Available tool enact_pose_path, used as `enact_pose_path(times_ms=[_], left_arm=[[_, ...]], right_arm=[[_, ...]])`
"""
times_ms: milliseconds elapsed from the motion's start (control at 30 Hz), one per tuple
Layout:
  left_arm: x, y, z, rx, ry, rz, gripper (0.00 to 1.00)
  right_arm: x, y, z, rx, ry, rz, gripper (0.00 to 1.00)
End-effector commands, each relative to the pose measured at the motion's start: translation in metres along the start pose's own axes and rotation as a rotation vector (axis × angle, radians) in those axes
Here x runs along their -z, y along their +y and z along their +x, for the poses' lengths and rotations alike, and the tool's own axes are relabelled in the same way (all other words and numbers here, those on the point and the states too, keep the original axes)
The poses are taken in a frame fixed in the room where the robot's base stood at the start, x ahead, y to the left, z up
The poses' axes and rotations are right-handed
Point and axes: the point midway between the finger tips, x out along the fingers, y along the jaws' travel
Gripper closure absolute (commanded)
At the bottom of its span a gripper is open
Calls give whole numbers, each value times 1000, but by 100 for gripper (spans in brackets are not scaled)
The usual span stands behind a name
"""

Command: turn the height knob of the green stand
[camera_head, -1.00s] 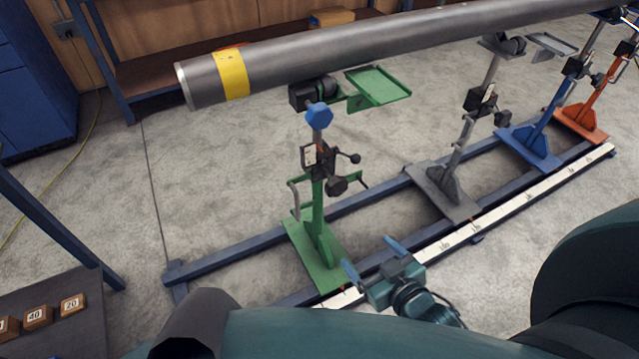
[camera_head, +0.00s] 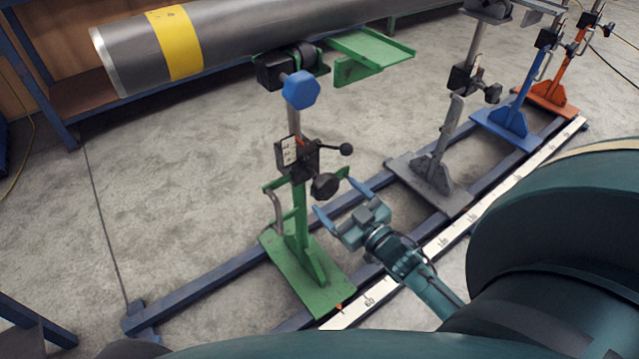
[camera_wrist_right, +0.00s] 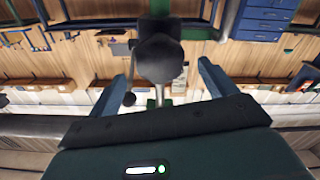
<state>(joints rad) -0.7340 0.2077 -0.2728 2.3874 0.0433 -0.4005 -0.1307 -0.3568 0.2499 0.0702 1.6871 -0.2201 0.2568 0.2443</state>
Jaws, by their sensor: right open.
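The green stand (camera_head: 302,236) stands on the blue rail frame, with a post and a black clamp. A dark lobed knob (camera_head: 325,186) sticks out from the clamp towards my right gripper; a ball-ended lever (camera_head: 346,149) is above it. A blue hexagonal knob (camera_head: 300,90) sits higher on the post. My right gripper (camera_head: 338,201) is open, its blue fingers pointing at the dark knob from just in front and below. In the right wrist view, which looks upside down, the dark knob (camera_wrist_right: 158,58) appears between the spread fingers (camera_wrist_right: 163,74). Contact is not visible. My left gripper is out of view.
A grey pipe (camera_head: 250,38) with a yellow band passes above the stand. Grey (camera_head: 435,175), blue (camera_head: 506,122) and orange (camera_head: 552,92) stands are farther right on the rails. A scale strip (camera_head: 450,233) runs along the front rail. Floor left of the stand is clear.

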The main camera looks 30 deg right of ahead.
Motion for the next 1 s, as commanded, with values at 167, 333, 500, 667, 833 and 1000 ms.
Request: enact_pose_path(times_ms=[167, 333, 500, 667, 833, 1000], left_arm=[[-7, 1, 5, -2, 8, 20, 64], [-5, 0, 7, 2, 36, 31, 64], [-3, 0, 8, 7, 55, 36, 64], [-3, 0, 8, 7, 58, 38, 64], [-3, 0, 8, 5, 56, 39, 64], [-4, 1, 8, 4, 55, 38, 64]], right_arm=[[-2, 0, 38, 0, 2, 1, 16], [-1, 0, 60, 0, 0, 1, 16], [-1, 0, 69, 0, -1, 1, 16], [-1, 0, 70, 0, -2, 1, 16], [-1, 0, 70, 0, -2, 1, 21], [-1, 0, 70, 0, -2, 1, 35]])
